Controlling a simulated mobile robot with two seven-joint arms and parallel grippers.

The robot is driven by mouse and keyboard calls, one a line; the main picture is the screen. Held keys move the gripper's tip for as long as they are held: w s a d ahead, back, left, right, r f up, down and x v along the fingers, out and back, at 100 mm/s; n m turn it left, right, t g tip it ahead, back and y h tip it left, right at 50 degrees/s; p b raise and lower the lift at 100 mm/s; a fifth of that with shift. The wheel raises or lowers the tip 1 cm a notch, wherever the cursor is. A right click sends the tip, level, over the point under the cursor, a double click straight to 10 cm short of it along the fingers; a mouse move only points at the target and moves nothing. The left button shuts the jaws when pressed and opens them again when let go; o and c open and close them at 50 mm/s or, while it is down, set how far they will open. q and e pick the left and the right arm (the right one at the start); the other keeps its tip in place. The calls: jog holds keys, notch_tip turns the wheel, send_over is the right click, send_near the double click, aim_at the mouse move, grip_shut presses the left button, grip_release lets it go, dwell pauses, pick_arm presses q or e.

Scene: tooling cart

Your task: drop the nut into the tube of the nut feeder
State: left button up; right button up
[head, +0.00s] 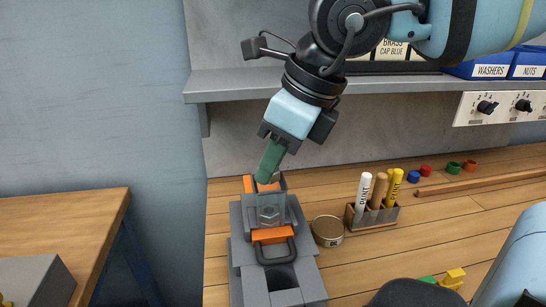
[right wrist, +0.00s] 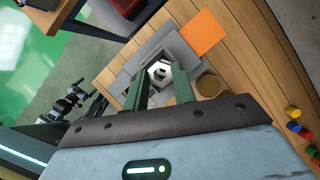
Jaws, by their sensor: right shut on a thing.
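My right gripper (head: 267,178) comes down from the upper right in the head view, its green fingers tilted over the far end of the nut feeder (head: 240,255). In the right wrist view, the right gripper (right wrist: 160,80) is shut on the nut (right wrist: 160,71), a pale hexagonal ring between its fingertips. In the head view the fingers hide the nut. The feeder is grey with orange parts and a hexagon-marked plate. The fingers hide part of its far end, and I cannot make out the tube opening. My left gripper is not in view.
A round tin (head: 327,231) stands just right of the feeder. Behind it is a holder (head: 373,217) with markers. Several coloured caps (head: 453,168) lie at the back right. A shelf (head: 230,84) runs above the bench. An orange sheet (right wrist: 205,33) shows in the right wrist view.

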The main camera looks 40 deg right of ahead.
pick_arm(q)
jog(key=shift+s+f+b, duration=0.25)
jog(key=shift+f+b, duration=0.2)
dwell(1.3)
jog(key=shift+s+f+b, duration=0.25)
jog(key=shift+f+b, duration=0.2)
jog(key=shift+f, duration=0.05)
pick_arm(e)
jog(key=shift+f, duration=0.5)
dwell(0.8)
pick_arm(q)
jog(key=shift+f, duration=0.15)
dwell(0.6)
pick_arm(e)
jog(key=o, duration=0.5)
jog(key=o, duration=0.3)
dwell(1.0)
jog(key=o, duration=0.8)
jog(key=shift+c, duration=0.2)
jog(key=shift+r, duration=0.1)
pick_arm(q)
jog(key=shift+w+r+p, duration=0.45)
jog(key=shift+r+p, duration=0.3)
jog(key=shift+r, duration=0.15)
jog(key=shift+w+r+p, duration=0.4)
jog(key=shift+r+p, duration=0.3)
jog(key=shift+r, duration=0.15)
pick_arm(e)
jog(key=shift+r, duration=2.95)
